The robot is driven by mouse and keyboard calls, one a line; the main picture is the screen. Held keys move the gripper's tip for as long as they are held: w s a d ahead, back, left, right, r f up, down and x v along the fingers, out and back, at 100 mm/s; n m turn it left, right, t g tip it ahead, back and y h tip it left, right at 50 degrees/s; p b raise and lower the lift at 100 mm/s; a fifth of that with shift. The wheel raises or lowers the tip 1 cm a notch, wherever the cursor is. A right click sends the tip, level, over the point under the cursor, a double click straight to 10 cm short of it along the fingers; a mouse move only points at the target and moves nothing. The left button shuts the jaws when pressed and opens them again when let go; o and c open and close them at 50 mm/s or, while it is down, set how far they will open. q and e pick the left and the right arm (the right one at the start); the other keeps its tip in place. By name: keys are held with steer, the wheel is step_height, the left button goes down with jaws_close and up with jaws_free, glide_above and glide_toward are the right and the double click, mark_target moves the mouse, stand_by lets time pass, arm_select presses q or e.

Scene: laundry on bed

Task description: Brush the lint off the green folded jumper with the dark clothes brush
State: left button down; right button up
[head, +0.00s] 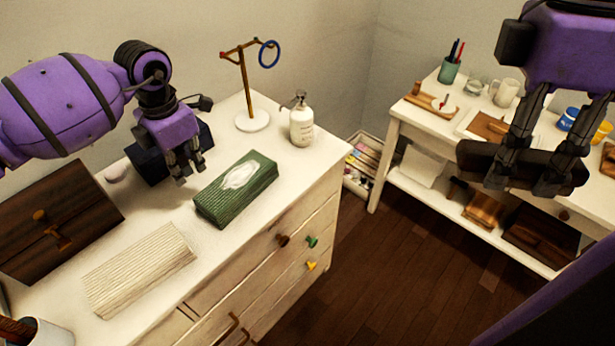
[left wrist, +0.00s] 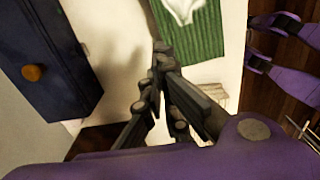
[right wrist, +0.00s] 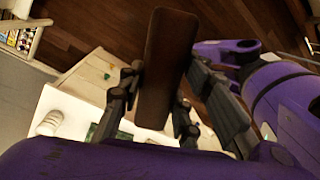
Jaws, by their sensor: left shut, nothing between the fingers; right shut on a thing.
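The green folded jumper (head: 222,199) lies on the white dresser top near its front edge, with a pale white patch (head: 241,175) on top; part of it shows in the left wrist view (left wrist: 190,40). My right gripper (head: 527,180) is shut on the dark clothes brush (head: 476,158), holding it in the air far right of the jumper. The brush (right wrist: 165,60) also shows in the right wrist view. My left gripper (head: 186,170) is shut and empty, just left of the jumper and above the dresser.
A cream folded cloth (head: 140,270) lies left of the jumper. A dark wooden box (head: 60,225), a dark blue box (head: 150,165), a ring stand (head: 252,120) and a pump bottle (head: 301,125) stand around it. A cluttered white table (head: 400,125) stands to the right, across a floor gap.

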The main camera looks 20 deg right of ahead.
steer(key=shift+s+r, duration=0.1)
steer(key=shift+r, duration=0.35)
arm_select(q)
steer(key=shift+r, duration=0.7)
step_height(320, 180, up, 12)
